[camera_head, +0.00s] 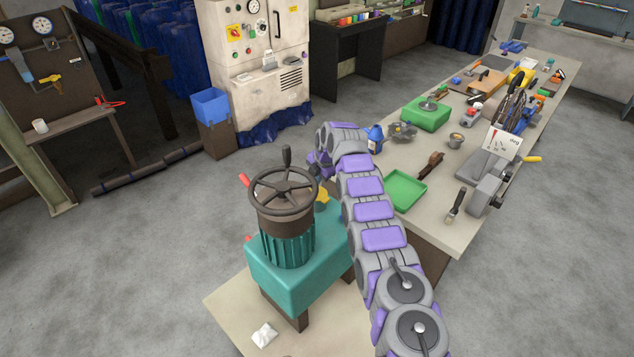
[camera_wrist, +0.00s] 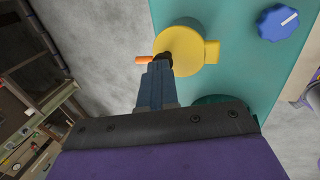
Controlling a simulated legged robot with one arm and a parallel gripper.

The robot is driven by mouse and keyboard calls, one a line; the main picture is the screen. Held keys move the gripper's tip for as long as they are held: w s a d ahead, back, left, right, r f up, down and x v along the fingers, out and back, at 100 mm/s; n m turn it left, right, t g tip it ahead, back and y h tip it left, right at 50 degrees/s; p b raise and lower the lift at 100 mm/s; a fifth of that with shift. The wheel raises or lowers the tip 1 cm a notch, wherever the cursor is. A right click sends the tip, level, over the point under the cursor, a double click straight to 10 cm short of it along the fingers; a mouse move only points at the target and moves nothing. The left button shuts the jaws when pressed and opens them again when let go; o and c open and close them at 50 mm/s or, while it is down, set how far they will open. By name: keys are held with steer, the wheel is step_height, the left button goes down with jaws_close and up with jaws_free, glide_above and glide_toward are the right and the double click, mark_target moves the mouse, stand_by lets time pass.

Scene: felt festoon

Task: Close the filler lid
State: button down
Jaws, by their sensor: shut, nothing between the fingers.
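The teal machine (camera_head: 295,280) stands on a pale base, with a dark handwheel (camera_head: 283,190) on top. A yellow lid (camera_head: 322,196) shows at its far right side, partly hidden by the wheel and my arm. In the wrist view the lid (camera_wrist: 186,48) is a yellow disc with a square tab on its right, over the teal surface (camera_wrist: 235,75). I cannot tell how far it is tilted. My gripper (camera_wrist: 162,60) is shut and empty, its dark tip overlapping the lid's left edge. Contact is unclear.
A blue knob (camera_wrist: 278,22) sits right of the lid. An orange piece (camera_wrist: 146,60) sticks out left of my fingertips. The workbench (camera_head: 440,235) at right holds a green tray (camera_head: 405,190) and several tools. Grey floor (camera_head: 150,250) at left is clear.

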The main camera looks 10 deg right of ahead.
steer(key=shift+s+r+b, duration=0.1)
steer(key=shift+b, duration=0.45)
steer(key=shift+s+d+b, duration=0.25)
steer(key=shift+d+b, duration=0.1)
steer(key=shift+b, duration=0.4)
steer(key=shift+r, duration=0.1)
steer(key=shift+s+r, duration=0.1)
steer(key=shift+r, duration=0.05)
